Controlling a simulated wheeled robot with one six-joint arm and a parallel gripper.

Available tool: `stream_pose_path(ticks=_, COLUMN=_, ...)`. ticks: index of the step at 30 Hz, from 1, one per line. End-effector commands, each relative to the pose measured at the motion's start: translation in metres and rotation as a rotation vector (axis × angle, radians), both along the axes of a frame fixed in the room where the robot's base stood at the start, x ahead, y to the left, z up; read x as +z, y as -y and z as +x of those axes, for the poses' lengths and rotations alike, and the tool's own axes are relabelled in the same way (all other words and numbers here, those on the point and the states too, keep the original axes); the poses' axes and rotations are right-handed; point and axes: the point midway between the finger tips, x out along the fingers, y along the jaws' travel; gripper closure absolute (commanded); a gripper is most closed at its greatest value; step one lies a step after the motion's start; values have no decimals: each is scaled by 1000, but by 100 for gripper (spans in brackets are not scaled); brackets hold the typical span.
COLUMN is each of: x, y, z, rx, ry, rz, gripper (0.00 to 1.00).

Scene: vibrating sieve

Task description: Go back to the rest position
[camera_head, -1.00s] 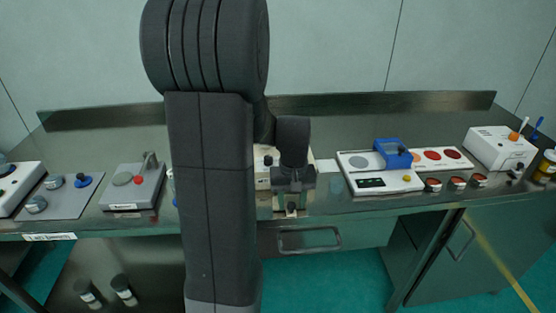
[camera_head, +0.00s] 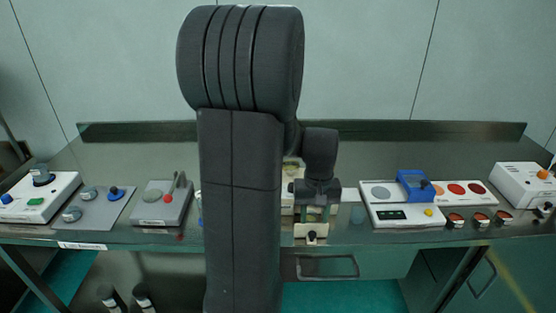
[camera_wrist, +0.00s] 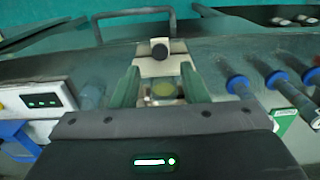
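My gripper (camera_head: 314,216) hangs low over the front middle of the bench, below my dark arm. In the wrist view my gripper (camera_wrist: 159,72) shows two green fingers standing well apart. Between and beyond their tips is a pale block with a black knob (camera_wrist: 159,49); the knob also shows in the head view (camera_head: 312,236). A yellowish round piece (camera_wrist: 163,90) lies lower in the gap. I see no finger clearly pressing on the block, though touching cannot be ruled out. My arm hides part of the pale device behind the gripper.
On the steel bench, a grey lever device (camera_head: 162,204) and a grey plate with knobs (camera_head: 95,212) stand left. A white panel with a blue block (camera_head: 415,186) and several red-topped jars stand right. A drawer handle (camera_head: 327,267) juts out below the front edge.

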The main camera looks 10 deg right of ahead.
Motion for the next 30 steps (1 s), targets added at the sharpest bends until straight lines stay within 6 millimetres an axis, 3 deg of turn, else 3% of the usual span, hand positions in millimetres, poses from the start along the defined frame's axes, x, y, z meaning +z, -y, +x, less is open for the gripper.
stream_pose_path(ticks=8, x=-20, y=0, z=0, rx=0, ry=0, rz=0, gripper=60)
stream_pose_path(ticks=22, x=-78, y=0, z=0, rx=0, ry=0, rz=0, gripper=60)
stream_pose_path(ticks=30, x=-79, y=0, z=-2, rx=0, ry=0, rz=0, gripper=60)
